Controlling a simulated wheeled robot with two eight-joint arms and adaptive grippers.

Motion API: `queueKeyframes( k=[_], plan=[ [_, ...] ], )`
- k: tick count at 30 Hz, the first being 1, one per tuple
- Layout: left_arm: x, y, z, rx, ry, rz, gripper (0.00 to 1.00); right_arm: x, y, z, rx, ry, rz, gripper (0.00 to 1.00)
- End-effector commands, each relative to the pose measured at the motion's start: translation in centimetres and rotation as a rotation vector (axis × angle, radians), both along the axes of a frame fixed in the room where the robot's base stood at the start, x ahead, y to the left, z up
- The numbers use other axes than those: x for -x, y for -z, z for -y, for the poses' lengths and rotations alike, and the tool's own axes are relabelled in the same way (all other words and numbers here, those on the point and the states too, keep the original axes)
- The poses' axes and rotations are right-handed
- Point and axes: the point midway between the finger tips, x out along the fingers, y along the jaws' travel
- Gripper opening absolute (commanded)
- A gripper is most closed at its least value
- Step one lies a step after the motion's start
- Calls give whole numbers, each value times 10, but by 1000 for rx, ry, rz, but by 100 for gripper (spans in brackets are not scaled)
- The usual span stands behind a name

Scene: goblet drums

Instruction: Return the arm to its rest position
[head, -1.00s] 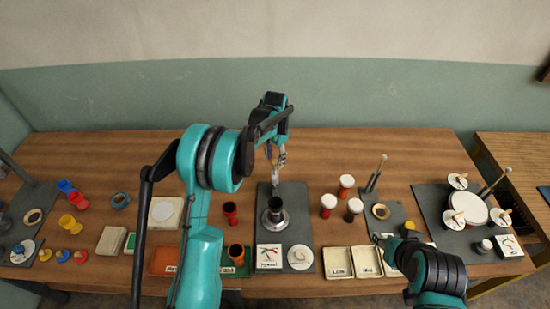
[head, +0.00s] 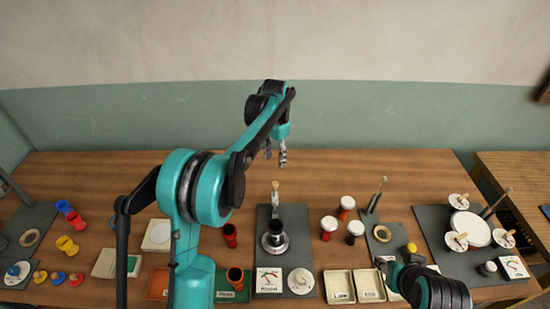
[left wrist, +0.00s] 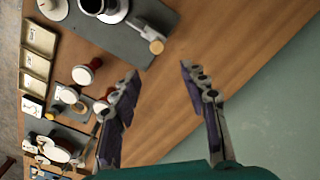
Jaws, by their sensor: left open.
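My left gripper (head: 275,155) is raised over the back of the table in the head view. In the left wrist view its two fingers (left wrist: 160,72) are spread, with nothing between them. Below it, a pale upright piece (head: 275,198) stands at the back of the dark centre mat (head: 265,213). A black cup-like body (head: 274,228) sits in a round metal base on that mat. My right gripper (head: 383,264) is low at the front right, small and partly hidden by its own arm; its jaws are unclear.
Red and black white-topped drums (head: 329,223) stand right of the centre mat. Cream trays (head: 339,285) line the front edge. A large white-topped drum (head: 470,228) is on the right mat. The table behind the centre mat is clear.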

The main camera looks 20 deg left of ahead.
Motion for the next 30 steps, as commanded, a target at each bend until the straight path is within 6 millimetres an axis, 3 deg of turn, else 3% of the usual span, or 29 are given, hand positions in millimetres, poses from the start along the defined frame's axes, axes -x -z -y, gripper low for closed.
queueKeyframes(
  k=[8,13,22,26,30],
  plan=[
    [2,-1,0,0,-4,4,44,0,1,0,0,0,0,40],
    [28,-14,2,1,-47,59,44,0,13,0,0,0,0,40],
    [125,-31,6,23,-202,250,44,0,46,0,0,0,0,40],
    [171,-23,8,43,-270,334,44,0,59,0,0,0,0,40],
    [220,-2,10,73,-342,423,44,0,74,0,0,0,0,40]
  ],
)
